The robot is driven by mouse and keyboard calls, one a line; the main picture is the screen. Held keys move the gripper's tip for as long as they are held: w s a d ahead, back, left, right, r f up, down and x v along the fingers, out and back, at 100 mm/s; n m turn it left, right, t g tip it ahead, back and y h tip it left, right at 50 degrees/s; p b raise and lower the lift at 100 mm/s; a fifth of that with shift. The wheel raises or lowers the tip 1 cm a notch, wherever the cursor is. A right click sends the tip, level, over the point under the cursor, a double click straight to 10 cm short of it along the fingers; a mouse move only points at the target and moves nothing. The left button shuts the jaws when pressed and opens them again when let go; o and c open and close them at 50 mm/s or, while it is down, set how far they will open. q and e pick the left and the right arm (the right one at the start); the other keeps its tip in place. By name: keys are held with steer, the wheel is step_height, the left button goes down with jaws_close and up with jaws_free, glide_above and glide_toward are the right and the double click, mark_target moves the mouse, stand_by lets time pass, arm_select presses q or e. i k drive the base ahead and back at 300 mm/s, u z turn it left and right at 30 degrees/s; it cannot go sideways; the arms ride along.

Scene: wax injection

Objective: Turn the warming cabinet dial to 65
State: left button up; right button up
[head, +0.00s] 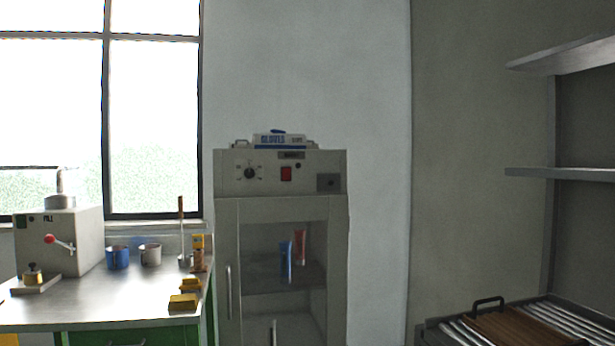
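The warming cabinet (228,215) stands against the back wall, a little left of the middle of the head view. Its dial (250,173) is a dark round knob on the left of the top control panel, with marks around it. The dial's setting is too small to read. A red switch (286,174) sits to the right of the dial. The cabinet's glass door looks shut, with a vertical handle (229,291) on its left. A blue tube and a red tube show inside on a shelf. Neither of my grippers is in view.
A glove box (279,140) lies on top of the cabinet. A metal-topped bench (115,295) at left holds a machine (62,240) with a red-knobbed lever, two mugs and yellow blocks. At right are wall shelves (560,173) and a rack (520,325) with a brown board.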

mark_target(249, 173)
steer(key=z, duration=0.2)
steer(key=i, duration=0.95)
steer(key=u, duration=0.3)
